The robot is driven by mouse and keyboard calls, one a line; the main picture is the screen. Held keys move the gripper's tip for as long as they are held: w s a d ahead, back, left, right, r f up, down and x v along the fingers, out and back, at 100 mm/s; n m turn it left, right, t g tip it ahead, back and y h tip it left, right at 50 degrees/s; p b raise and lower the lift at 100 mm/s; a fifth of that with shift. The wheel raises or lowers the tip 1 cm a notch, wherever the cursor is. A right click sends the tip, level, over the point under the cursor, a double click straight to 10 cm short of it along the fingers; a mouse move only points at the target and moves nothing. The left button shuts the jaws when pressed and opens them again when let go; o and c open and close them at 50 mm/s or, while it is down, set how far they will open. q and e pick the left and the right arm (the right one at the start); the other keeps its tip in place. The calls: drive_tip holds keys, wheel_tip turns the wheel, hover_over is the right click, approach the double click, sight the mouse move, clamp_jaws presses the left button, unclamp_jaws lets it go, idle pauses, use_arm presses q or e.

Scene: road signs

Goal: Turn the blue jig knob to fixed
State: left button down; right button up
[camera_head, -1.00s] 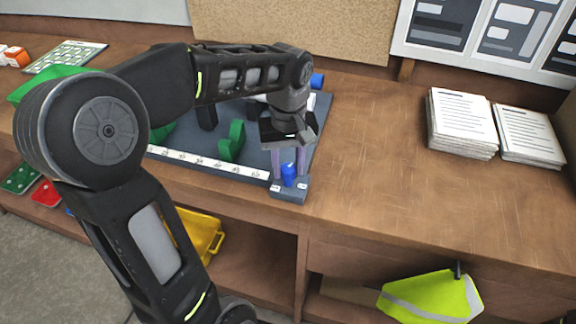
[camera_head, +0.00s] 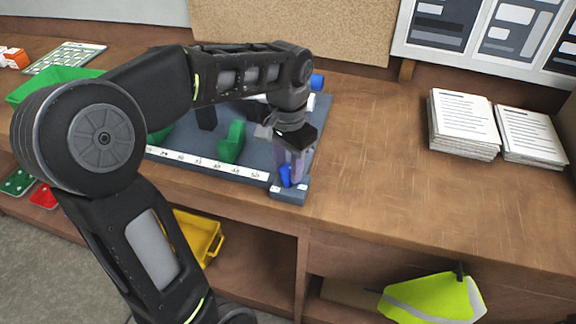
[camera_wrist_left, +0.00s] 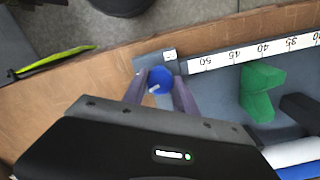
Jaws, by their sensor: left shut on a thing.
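The blue jig knob (camera_head: 285,176) stands on a small grey block at the front right corner of the grey jig board (camera_head: 318,125). In the left wrist view the knob (camera_wrist_left: 160,80) is round, with a white pointer mark toward the lower left. My left gripper (camera_head: 291,172) points down from above and is shut on the knob, with a finger on either side. A small white label (camera_wrist_left: 169,55) shows beside the knob, but its text is too small to read. My right gripper is not in view.
The board carries a white ruler strip (camera_head: 207,165) and green blocks (camera_head: 232,143). Paper stacks (camera_head: 462,124) lie at the right. The wooden bench (camera_head: 390,190) is clear between board and papers. A yellow bin (camera_head: 200,236) and a yellow-green vest (camera_head: 432,299) are below.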

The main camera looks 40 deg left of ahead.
sight(288, 167)
use_arm(q)
drive_tip(key=shift+m, duration=1.7)
drive_tip(key=c, duration=1)
unclamp_jaws()
drive_tip(key=shift+o, duration=0.2)
drive_tip(key=shift+r, duration=0.1)
drive_tip(key=shift+w+r, duration=0.1)
drive_tip(key=shift+r, duration=0.2)
wheel_tip(288, 167, up, 4)
drive_tip(key=shift+f+b, duration=0.15)
drive_tip(key=shift+b, duration=0.25)
wheel_tip(288, 167, up, 4)
drive_tip(key=shift+f+p, duration=0.25)
drive_tip(key=shift+p, duration=0.55)
